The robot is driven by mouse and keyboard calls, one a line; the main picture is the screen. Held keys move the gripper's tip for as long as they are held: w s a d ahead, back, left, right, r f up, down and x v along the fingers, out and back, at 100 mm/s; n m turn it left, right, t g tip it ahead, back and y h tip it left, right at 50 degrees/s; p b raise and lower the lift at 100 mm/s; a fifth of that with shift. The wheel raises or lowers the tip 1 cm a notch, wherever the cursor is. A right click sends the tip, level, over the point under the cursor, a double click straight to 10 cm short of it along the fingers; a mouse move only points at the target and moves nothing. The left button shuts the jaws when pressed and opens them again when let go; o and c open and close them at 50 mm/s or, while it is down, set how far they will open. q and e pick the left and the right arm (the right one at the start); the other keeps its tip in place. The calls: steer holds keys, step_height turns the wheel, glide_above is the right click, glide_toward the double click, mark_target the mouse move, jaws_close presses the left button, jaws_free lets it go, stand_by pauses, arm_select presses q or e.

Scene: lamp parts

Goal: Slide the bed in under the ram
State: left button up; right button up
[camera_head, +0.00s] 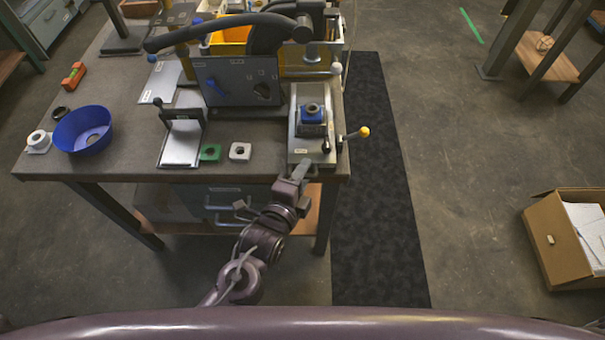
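The bed looks to be the light grey slide (300,150) at the right front of the bench. A blue holder (312,130) with a dark round part on top sits on it. The ram looks to belong to the dark press (275,35) behind it; its lower end is hidden or too small to tell. The blue holder is in front of the press head. My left gripper (301,171) is at the front end of the slide, over the bench's front edge. Contact with the slide and the gap between the fingers cannot be made out. My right gripper is not in view.
A lever with a yellow knob (363,131) sticks out right of the slide. An upright dark panel (236,82) stands left of it. A black floor mat (375,200) lies clear at right.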

arm_select(q)
steer(key=b+v, duration=0.1)
steer(key=v, duration=0.7)
